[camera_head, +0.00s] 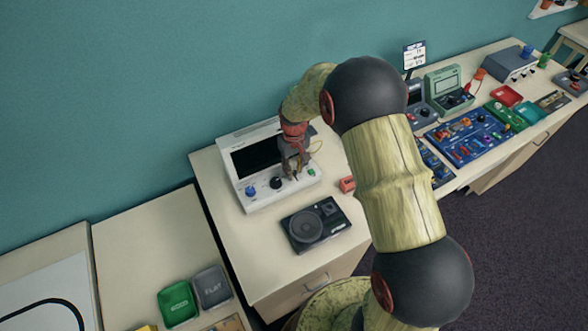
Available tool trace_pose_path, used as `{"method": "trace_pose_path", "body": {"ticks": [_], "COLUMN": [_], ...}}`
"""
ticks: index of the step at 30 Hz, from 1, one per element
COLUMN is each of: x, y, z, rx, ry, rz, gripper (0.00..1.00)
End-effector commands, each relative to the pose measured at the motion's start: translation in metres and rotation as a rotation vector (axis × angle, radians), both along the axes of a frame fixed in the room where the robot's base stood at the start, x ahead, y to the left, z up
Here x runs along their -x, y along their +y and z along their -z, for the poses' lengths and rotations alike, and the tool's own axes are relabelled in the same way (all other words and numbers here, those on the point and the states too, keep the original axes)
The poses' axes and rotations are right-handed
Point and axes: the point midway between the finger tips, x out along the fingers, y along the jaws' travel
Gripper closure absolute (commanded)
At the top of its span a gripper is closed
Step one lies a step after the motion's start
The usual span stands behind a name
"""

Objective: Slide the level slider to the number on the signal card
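A white instrument (262,203) with a dark screen (255,159) stands on the left table, with a blue knob (251,191) and a black knob (276,183) on its front. My gripper (294,172) points down at the right part of this front, over or against the panel. I cannot tell whether it touches anything or whether its fingers are closed. I cannot make out a level slider; the gripper hides part of the panel. A small white card (414,56) with dark print stands upright at the back; its text is too small to read, and I cannot tell if it is the signal card.
A black speaker unit (337,214) lies in front of the instrument, and a small red block (347,184) lies to its right. Several devices and a blue board (465,137) fill the right table. Green (178,302) and grey (212,287) trays sit at lower left.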

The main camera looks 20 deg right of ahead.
Motion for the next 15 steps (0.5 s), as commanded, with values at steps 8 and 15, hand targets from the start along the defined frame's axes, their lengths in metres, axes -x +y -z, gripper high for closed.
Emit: {"method": "trace_pose_path", "body": {"ticks": [8,15], "x": [0.0006,0.0], "y": [0.0,0.0], "z": [0.0005,-0.0043], "rx": [0.0,0.0], "ry": [0.001,0.0], "rz": [0.0,0.0], "gripper": [0.65,0.65]}}
